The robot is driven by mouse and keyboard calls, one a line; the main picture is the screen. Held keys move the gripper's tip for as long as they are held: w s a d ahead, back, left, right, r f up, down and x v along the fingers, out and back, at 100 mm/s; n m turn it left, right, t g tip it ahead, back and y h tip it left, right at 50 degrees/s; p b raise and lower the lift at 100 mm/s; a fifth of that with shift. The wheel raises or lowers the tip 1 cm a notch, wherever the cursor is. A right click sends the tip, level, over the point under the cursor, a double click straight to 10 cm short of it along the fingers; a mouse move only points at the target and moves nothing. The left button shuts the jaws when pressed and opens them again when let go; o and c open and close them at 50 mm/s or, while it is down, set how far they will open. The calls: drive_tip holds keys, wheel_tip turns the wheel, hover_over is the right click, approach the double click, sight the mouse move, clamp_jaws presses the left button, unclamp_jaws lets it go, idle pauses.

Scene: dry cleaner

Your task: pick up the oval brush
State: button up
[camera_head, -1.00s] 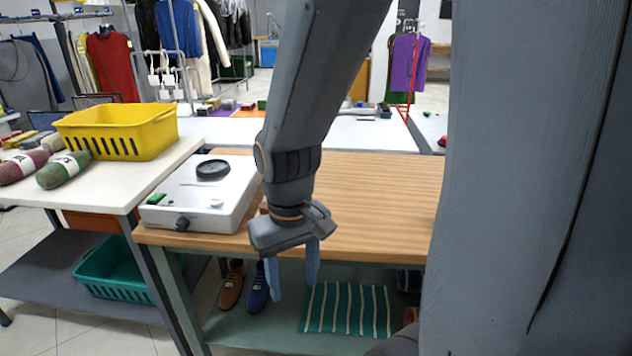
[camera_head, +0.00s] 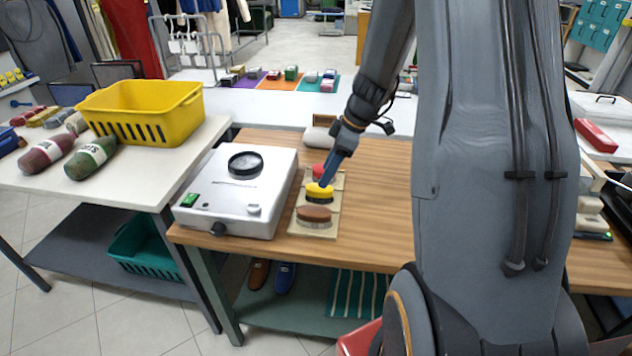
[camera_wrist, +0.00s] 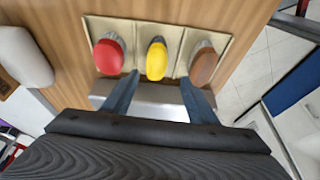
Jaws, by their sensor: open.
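Three brushes, red (camera_head: 323,171), yellow (camera_head: 318,194) and brown (camera_head: 314,214), sit in a row on a beige tray (camera_head: 316,233) on the wooden table. In the wrist view the red brush (camera_wrist: 108,57), yellow brush (camera_wrist: 156,60) and brown brush (camera_wrist: 204,65) all have rounded tops; I cannot tell for sure which is the oval brush. My gripper (camera_head: 328,178) points down at the yellow brush. In the wrist view its open fingers (camera_wrist: 158,96) lie either side of the yellow brush's line, with nothing held. Contact cannot be told.
A white-grey machine (camera_head: 240,195) with a black disc stands close left of the tray. A yellow basket (camera_head: 140,115) and bottle-like items (camera_head: 92,155) are on the left table. The wooden table (camera_head: 385,215) is clear right of the tray.

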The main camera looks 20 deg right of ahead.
drive_tip(key=shift+w+d, duration=0.2)
drive_tip(key=shift+w, duration=0.05)
drive_tip(key=shift+w+f, duration=0.15)
drive_tip(key=shift+f, duration=0.1)
drive_tip(key=shift+p+x, duration=0.7)
drive_tip(key=shift+x, duration=0.75)
drive_tip(key=shift+p+x, duration=0.85)
drive_tip(key=shift+x, duration=1.25)
drive_tip(key=c, duration=1.2)
drive_tip(key=shift+o, duration=0.2)
drive_tip(key=shift+r+b, duration=1.35)
drive_tip(key=shift+r, duration=3.6)
